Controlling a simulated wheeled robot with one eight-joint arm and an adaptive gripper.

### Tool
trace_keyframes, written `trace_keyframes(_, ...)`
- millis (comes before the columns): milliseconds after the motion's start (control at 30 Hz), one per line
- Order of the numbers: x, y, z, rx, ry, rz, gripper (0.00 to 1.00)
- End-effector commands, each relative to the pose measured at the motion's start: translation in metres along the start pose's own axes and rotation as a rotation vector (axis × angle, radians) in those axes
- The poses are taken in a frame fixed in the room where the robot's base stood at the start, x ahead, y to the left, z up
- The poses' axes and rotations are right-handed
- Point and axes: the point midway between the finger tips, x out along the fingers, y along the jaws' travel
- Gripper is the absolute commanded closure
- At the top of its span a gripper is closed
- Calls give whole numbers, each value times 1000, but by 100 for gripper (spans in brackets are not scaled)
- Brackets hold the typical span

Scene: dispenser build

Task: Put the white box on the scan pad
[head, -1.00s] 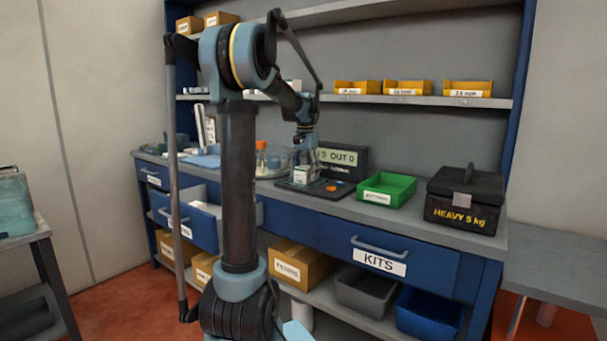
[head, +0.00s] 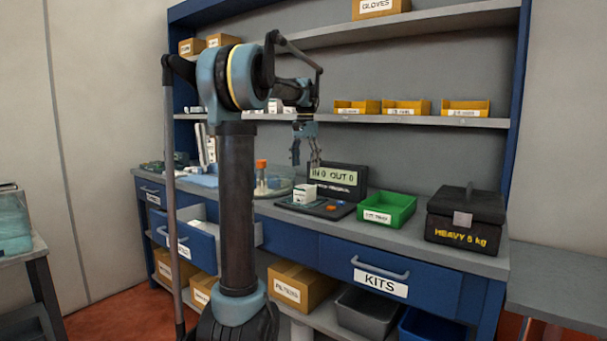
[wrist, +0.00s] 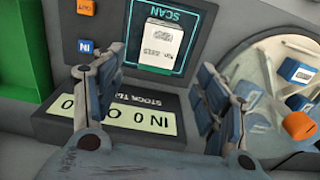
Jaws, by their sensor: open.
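The white box (head: 305,194) stands on the scan pad (head: 290,205), in front of the stock terminal (head: 337,180). In the wrist view the white box (wrist: 161,41) lies inside the lit outline of the scan pad (wrist: 199,22), and a printed label shows on it. My gripper (head: 306,160) is open and empty, above the box and apart from it. In the wrist view my gripper's two fingers (wrist: 163,80) are spread wide, with the terminal display (wrist: 120,112) visible between them.
A green bin (head: 388,209) and a black heavy box (head: 466,216) stand to the right of the pad. A round clear tray (head: 272,187) holding small items, with an orange-capped bottle (head: 261,170), is to the left. Shelves with yellow bins (head: 406,107) are behind.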

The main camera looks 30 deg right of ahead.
Motion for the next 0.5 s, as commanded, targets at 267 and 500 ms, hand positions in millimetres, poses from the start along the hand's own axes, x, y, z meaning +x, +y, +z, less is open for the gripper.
trace_keyframes(267,-6,-1,3,-5,1,0,34)
trace_keyframes(500,7,-23,65,-129,18,-8,34)
